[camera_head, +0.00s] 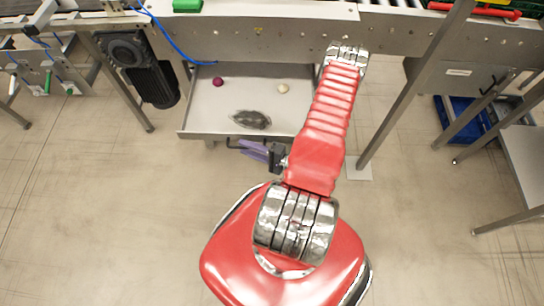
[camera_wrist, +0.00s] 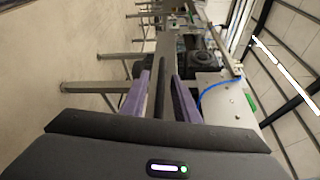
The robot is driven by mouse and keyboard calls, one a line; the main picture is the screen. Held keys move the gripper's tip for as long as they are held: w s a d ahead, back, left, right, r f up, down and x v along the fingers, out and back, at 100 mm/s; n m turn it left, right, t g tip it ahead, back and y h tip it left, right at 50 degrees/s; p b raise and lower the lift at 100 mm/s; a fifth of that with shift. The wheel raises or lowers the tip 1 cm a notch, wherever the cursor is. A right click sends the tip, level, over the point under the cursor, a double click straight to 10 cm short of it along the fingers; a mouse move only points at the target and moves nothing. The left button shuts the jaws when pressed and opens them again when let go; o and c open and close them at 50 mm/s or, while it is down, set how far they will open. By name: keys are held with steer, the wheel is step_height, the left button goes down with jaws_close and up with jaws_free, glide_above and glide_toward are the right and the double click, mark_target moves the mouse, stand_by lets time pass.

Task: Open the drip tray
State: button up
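The drip tray (camera_head: 200,118) is a shallow grey metal tray under the conveyor in the head view. It stands pulled out toward me, with its inside showing. It holds a dark shiny patch, a small purple round thing and a small pale one. Its dark handle bar (camera_head: 234,143) runs along the front edge, partly hidden by my gripper. My gripper (camera_head: 252,147) is at the tray's front with its purple fingers by the handle. In the wrist view, the dark bar lies between the parted fingers of my gripper (camera_wrist: 161,76), with gaps seeming to show on both sides.
A black motor (camera_head: 143,68) hangs left of the tray. A slanting grey conveyor leg (camera_head: 405,100) stands to the right of my arm. A blue crate (camera_head: 460,120) is on the floor further right. The floor in front is clear.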

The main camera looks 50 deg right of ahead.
steer(key=f+v, duration=0.1)
steer(key=v, duration=1.1)
steer(key=shift+s+r, duration=0.3)
steer(key=shift+r, duration=0.15)
stand_by(0.5)
